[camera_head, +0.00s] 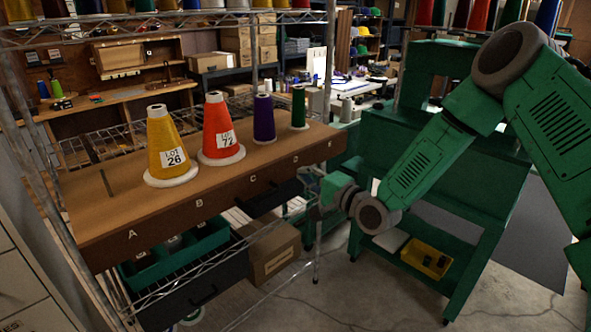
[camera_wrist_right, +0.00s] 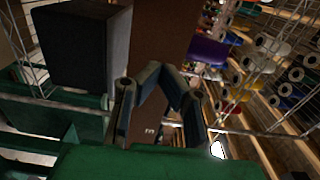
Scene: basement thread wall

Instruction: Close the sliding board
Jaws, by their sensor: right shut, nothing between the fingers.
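The brown wooden board (camera_head: 225,196), with letters along its front edge, lies on the wire rack in the head view. Standing on it are a yellow cone (camera_head: 168,141), an orange cone (camera_head: 217,125), a purple cone (camera_head: 264,120) and a green cone (camera_head: 299,108). A dark slot shows at its left end. My right gripper (camera_head: 310,185) is shut and empty, just below and in front of the board's right end. In the right wrist view, its fingers (camera_wrist_right: 160,80) appear before a brown surface (camera_wrist_right: 160,35); contact is unclear. My left gripper is out of view.
Below the board are green bins (camera_head: 175,255), a dark drawer (camera_head: 205,290) and a cardboard box (camera_head: 272,252). A metal rack post (camera_head: 318,240) stands near my right gripper. A green bench (camera_head: 440,150) stands at the right, behind my right arm.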

